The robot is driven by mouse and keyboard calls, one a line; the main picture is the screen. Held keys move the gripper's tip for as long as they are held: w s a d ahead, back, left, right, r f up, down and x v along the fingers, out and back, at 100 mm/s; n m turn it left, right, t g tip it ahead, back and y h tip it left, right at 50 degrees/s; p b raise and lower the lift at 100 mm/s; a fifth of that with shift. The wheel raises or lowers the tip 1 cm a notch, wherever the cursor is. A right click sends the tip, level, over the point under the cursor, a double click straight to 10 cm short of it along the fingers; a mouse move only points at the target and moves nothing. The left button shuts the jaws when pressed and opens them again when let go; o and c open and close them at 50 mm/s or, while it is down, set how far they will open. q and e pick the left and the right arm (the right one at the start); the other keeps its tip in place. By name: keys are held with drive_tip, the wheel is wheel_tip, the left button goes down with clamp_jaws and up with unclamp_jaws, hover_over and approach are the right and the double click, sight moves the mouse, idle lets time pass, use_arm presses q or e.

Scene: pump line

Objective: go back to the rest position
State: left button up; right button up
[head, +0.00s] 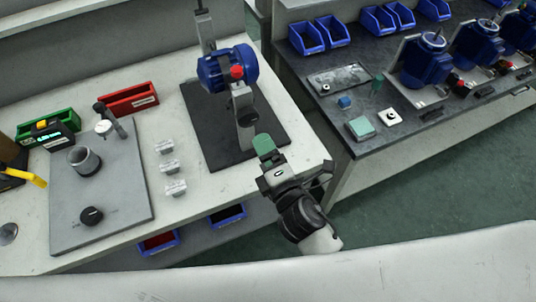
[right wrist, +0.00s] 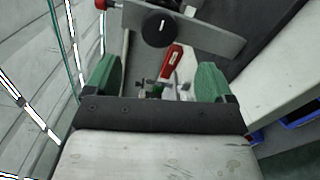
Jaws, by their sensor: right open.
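My right gripper (head: 265,147) is in the head view, above the front right edge of the white bench (head: 205,195). Its green fingers stand apart in the right wrist view (right wrist: 157,80), and I see nothing gripped between them. Beyond them that view shows a grey bracket with a black knob (right wrist: 159,28) and a red item (right wrist: 172,58) with a white mark. My left gripper is not in view.
A blue motor (head: 222,70) stands on a dark mat (head: 200,125) behind my right gripper. A grey plate (head: 125,215) with a cup (head: 84,160) and several small white fittings (head: 168,166) lie left. A dark bench (head: 400,130) with blue motors stands right. Green floor (head: 430,215) is clear between.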

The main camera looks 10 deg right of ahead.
drive_tip(key=shift+s+d, duration=0.1)
drive_tip(key=shift+s, duration=0.15)
idle(0.3)
